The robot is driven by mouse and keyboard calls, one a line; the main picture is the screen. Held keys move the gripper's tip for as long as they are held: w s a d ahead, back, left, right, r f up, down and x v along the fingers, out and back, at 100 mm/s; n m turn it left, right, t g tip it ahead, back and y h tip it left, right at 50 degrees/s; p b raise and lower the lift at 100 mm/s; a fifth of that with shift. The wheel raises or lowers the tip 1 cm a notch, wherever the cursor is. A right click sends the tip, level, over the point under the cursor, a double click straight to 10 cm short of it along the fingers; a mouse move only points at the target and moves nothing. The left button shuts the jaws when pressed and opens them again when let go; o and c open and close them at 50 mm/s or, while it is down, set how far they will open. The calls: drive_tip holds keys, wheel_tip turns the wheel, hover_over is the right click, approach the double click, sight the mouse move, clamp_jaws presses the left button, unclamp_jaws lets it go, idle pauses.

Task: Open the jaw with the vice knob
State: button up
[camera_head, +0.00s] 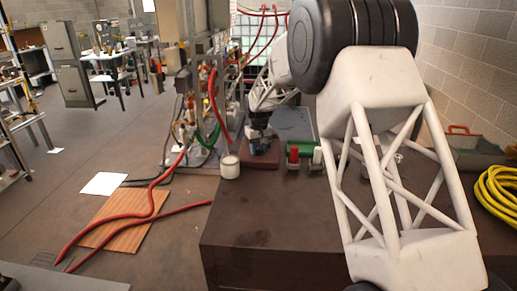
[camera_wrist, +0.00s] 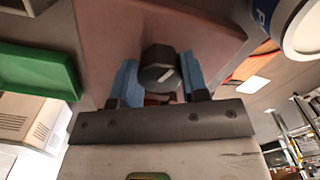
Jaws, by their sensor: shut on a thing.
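The vice knob (camera_wrist: 158,68) is a dark, faceted knob with a pale mark on its face, in the middle of the wrist view. My gripper (camera_wrist: 158,82) is shut on it, with a blue finger on each side. In the head view my gripper (camera_head: 259,133) reaches down at the far end of the brown table, over a reddish-brown plate (camera_head: 260,160). This plate (camera_wrist: 105,30) also fills the back of the wrist view. The vice's jaw cannot be made out; the knob and fingers hide what lies behind them.
A white canister (camera_head: 230,167) stands left of the plate. My arm covers much of the brown table (camera_head: 265,230). Red hoses (camera_head: 150,205) lie on the floor at left; a yellow hose (camera_head: 497,192) is at right.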

sight(259, 147)
drive_tip(key=shift+n, duration=0.8)
drive_tip(key=o, duration=0.9)
drive_tip(key=shift+o, duration=0.2)
drive_tip(key=shift+r, duration=0.1)
drive_tip(key=shift+r, duration=3.75)
drive_tip(key=shift+s+r, duration=0.1)
